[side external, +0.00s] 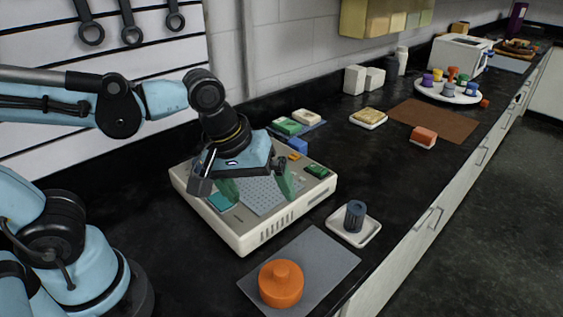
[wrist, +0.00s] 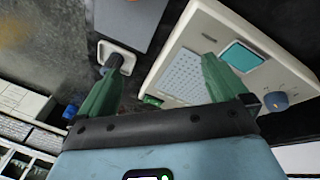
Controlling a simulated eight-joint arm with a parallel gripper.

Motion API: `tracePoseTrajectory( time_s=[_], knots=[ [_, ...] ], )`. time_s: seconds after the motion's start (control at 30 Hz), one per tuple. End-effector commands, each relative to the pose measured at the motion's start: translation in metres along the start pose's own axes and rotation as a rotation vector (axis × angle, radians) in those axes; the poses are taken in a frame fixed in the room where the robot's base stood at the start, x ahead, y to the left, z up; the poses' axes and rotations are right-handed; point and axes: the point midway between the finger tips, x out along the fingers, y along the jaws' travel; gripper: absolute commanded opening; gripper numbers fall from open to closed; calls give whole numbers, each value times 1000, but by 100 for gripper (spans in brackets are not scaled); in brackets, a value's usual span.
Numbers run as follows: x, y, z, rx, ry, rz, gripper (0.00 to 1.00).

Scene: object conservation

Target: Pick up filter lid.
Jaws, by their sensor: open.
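The likely filter lid is an orange round piece with a knob on top (side external: 281,284). It sits upright on a grey mat (side external: 325,250) at the front of the black counter in the side view, and I do not see it in the wrist view. My gripper (side external: 261,199) is open and empty, its two green fingers spread above the white boxy device (side external: 255,236). It is behind and above the lid, apart from it. The fingers also show in the wrist view, with the device (wrist: 168,85) below them.
A white dish (side external: 341,231) with a dark grey cylinder (side external: 355,216) stands right of the mat, near the counter's front edge. A small blue block (side external: 298,145) is behind the device. Farther off are a brown mat (side external: 440,122) and a red-orange block (side external: 423,137).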

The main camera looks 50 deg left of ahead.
Motion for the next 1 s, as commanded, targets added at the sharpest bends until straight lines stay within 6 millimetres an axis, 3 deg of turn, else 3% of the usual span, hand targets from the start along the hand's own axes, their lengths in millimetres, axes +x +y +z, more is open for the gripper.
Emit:
tracePoseTrajectory(
  time_s=[0.2,0.5,0.73,1.0],
  knots=[
    [3,31,37,-342,-105,-127,100],
    [5,53,76,-689,-114,-302,100],
    [12,53,83,-752,-105,-334,100],
    [43,45,89,-752,-105,-332,100]
  ],
)
